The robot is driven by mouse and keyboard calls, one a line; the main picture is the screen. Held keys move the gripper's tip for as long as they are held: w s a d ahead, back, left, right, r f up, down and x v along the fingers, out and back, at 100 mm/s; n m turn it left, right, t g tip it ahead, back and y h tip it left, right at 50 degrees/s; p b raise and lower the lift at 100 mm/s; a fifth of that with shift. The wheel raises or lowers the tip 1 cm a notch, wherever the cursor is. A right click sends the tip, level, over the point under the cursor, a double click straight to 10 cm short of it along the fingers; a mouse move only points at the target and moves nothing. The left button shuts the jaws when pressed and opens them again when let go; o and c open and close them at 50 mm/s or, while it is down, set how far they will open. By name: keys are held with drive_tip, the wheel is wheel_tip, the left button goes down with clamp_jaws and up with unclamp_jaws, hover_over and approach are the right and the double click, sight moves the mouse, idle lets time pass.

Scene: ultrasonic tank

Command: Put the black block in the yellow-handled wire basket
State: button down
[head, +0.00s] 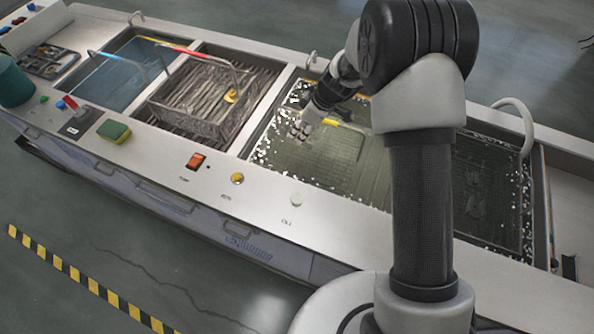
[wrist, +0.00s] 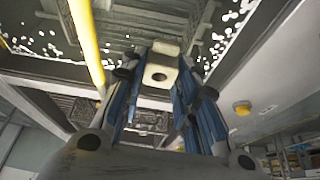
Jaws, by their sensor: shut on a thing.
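My gripper (head: 302,128) reaches down over the foamy tank in the middle of the head view. In the wrist view its blue-sided fingers (wrist: 162,75) are shut on a pale block with a round dark hole (wrist: 160,62). No block that is clearly black shows in either view. A yellow handle (head: 345,123) shows just right of my gripper, over a mesh basket (head: 335,150) in the tank that is partly hidden by my arm. In the wrist view a yellow bar (wrist: 87,42) runs along the left, beside my fingers and apart from them.
A wire basket (head: 190,125) with a small yellow piece (head: 231,95) inside stands in the bay to the left. A blue-lit tank (head: 125,72) lies farther left. The front ledge carries a green-yellow sponge (head: 113,131), a red switch (head: 196,161) and a yellow button (head: 237,178).

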drive_tip(key=shift+w+a+f+n, duration=0.15)
drive_tip(key=shift+a+f+n, duration=0.15)
drive_tip(key=shift+f, duration=0.15)
wheel_tip(320, 180, down, 20)
drive_tip(key=b, duration=0.5)
drive_tip(key=shift+w+r, duration=0.1)
drive_tip(key=shift+r, duration=0.15)
drive_tip(key=c, duration=1.7)
unclamp_jaws()
drive_tip(key=shift+f+b, duration=0.2)
drive_tip(key=shift+b, duration=0.15)
drive_tip(key=o, duration=0.5)
drive_tip(key=shift+c, duration=0.2)
drive_tip(key=shift+r+p, duration=0.2)
drive_tip(key=shift+p, duration=0.1)
